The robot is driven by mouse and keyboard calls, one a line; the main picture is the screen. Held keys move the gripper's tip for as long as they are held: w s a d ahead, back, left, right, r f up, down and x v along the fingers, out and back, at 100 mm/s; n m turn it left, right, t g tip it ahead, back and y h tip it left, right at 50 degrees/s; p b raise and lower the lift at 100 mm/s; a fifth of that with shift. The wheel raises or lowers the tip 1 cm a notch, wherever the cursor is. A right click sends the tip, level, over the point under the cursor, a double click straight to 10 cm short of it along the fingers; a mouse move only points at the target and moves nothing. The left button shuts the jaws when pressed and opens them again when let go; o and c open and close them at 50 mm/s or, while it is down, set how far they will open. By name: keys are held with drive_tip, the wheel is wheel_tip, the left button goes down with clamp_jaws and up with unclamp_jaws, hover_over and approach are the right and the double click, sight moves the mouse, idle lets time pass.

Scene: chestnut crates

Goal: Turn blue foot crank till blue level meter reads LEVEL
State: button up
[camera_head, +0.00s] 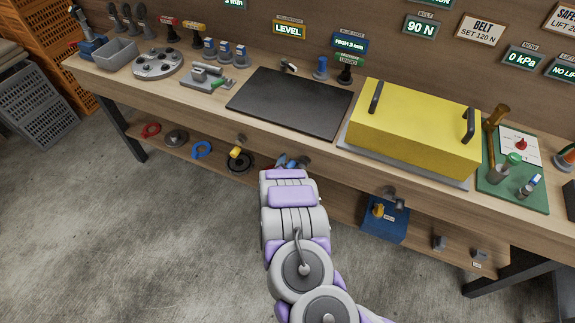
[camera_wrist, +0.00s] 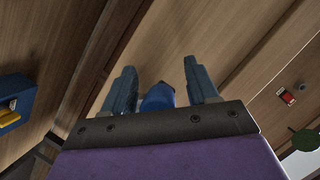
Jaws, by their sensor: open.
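The blue level meter (camera_head: 350,42) on the back wall reads HIGH 3 mm. A blue crank part (camera_wrist: 157,97) shows in the wrist view, between the two fingers of my gripper (camera_wrist: 155,88). The gripper is open, with a finger on either side and visible gaps to the blue part. In the head view, my arm reaches to the bench's front edge, and its wrist hides most of the crank and fingers. Contact between fingers and crank cannot be made out.
A yellow crank (camera_head: 235,152) sits left of my arm on the bench front, and the yellow meter (camera_head: 289,29) reads LEVEL. A dark plate (camera_head: 290,102) and a yellow box (camera_head: 415,125) lie on the bench.

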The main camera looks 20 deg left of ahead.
drive_tip(key=shift+w+d+r, duration=0.15)
drive_tip(key=shift+d+r, duration=0.1)
drive_tip(key=shift+d, duration=0.6)
drive_tip(key=shift+a+f, duration=0.2)
drive_tip(key=shift+a, duration=0.45)
drive_tip(key=c, duration=0.6)
drive_tip(key=shift+d+r, duration=0.1)
drive_tip(key=shift+d, duration=0.1)
drive_tip(key=c, duration=0.4)
